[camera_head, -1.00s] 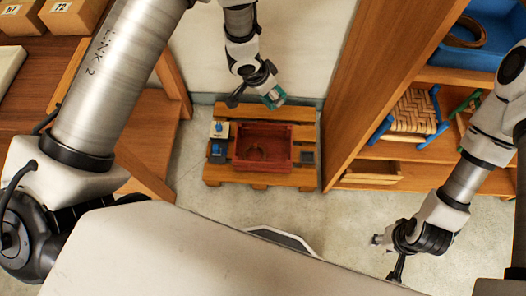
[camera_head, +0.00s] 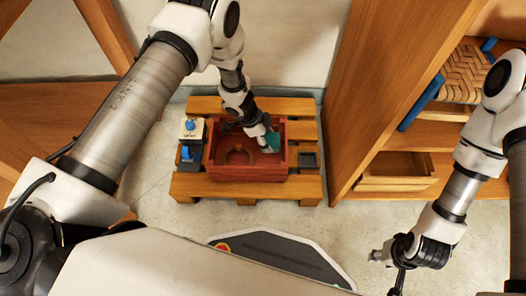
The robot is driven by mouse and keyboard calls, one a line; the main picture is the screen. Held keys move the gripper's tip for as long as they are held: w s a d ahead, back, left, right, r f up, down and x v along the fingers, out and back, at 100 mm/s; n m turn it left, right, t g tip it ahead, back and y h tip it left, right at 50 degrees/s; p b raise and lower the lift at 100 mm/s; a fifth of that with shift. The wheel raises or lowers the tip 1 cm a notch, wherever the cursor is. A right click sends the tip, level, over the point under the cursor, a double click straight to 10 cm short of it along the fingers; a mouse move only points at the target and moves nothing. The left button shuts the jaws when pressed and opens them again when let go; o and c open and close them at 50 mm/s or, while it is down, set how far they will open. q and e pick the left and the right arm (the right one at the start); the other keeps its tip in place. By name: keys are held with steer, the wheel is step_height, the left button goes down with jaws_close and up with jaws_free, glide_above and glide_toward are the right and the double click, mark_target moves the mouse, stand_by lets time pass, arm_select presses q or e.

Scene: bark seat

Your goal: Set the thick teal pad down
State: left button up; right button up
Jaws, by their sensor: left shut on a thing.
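My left gripper (camera_head: 260,138) is shut on the thick teal pad (camera_head: 271,143). It holds the pad tilted, over or inside the right part of the red crate (camera_head: 250,176). Part of the pad is hidden by the gripper, and I cannot tell whether it touches the crate floor. My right gripper (camera_head: 384,272) is at the lower right, over the floor and far from the crate. Its fingers look spread apart with nothing between them.
The crate stands on a wooden pallet (camera_head: 190,188) and holds a brown curved thing (camera_head: 238,156). Beside it are a white box with a blue knob (camera_head: 191,129), a blue block (camera_head: 189,154) and a small dark tray (camera_head: 308,160). A wooden shelf (camera_head: 350,110) rises at right.

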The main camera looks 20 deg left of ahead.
arm_select(q)
step_height(320, 180, down, 5)
steer(key=shift+f+b, duration=0.1)
steer(key=shift+b, duration=0.9)
steer(key=shift+f+b, duration=0.4)
steer(key=shift+f, duration=0.15)
steer(key=o, duration=0.9)
steer(key=shift+o, duration=0.2)
steer(key=shift+r, duration=0.1)
